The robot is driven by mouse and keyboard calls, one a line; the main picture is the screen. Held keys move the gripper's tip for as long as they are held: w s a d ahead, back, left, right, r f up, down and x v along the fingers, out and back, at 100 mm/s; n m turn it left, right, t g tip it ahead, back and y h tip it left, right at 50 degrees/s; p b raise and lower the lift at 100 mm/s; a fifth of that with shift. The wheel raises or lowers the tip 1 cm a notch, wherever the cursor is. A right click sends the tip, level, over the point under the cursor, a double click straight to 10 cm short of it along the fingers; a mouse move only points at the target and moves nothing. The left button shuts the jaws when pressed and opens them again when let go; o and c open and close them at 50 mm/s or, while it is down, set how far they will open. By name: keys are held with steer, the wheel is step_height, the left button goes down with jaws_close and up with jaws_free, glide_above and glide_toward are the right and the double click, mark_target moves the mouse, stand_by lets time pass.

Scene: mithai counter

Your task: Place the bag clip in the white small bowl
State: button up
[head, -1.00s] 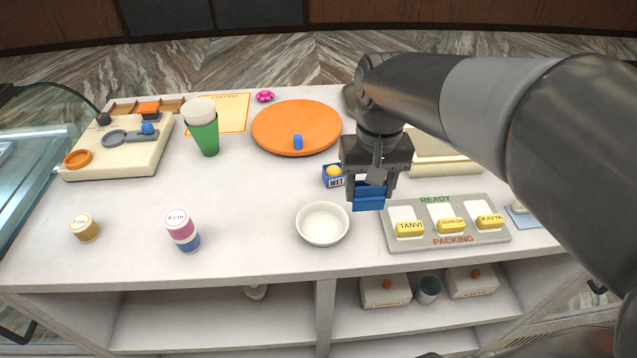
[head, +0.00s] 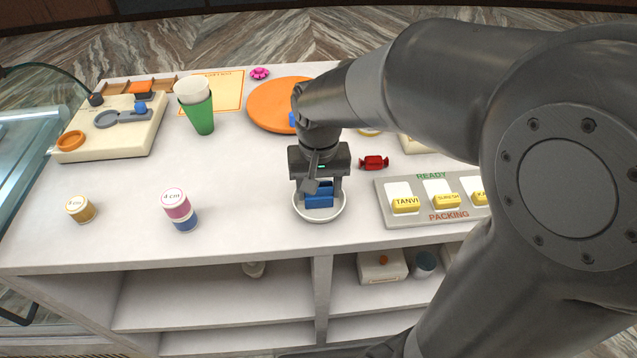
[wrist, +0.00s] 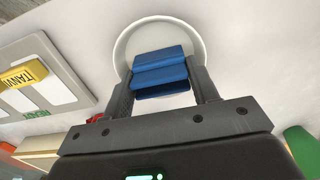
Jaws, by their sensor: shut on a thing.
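The bag clip (head: 319,194) is blue and is held between the fingers of my gripper (head: 319,190). In the head view it lines up with the white small bowl (head: 299,211), inside its rim outline. In the wrist view my gripper (wrist: 162,84) is shut on the blue clip (wrist: 160,68), with the bowl (wrist: 124,40) behind it. I cannot tell whether the clip touches the bowl. My gripper hides the bowl's far side in the head view.
A grey packing tray (head: 412,219) with yellow labelled blocks lies right of the bowl. A red wrapped sweet (head: 374,162) lies behind it. A pink and blue stack (head: 178,208) stands left. An orange round board (head: 262,108) and green cone (head: 201,117) stand further back.

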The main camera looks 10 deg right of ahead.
steer(key=shift+f, duration=0.1)
steer(key=o, duration=1)
step_height(320, 180, up, 11)
steer(key=shift+s+d+t, duration=0.95)
steer(key=shift+s+d, duration=0.7)
steer(key=shift+s, duration=0.2)
steer(key=shift+s+d+t, duration=0.9)
steer(key=shift+s+d, duration=0.8)
steer(key=shift+s, duration=0.1)
steer(key=shift+s+d+t, duration=0.95)
steer(key=shift+s+d, duration=0.7)
steer(key=shift+s, duration=0.2)
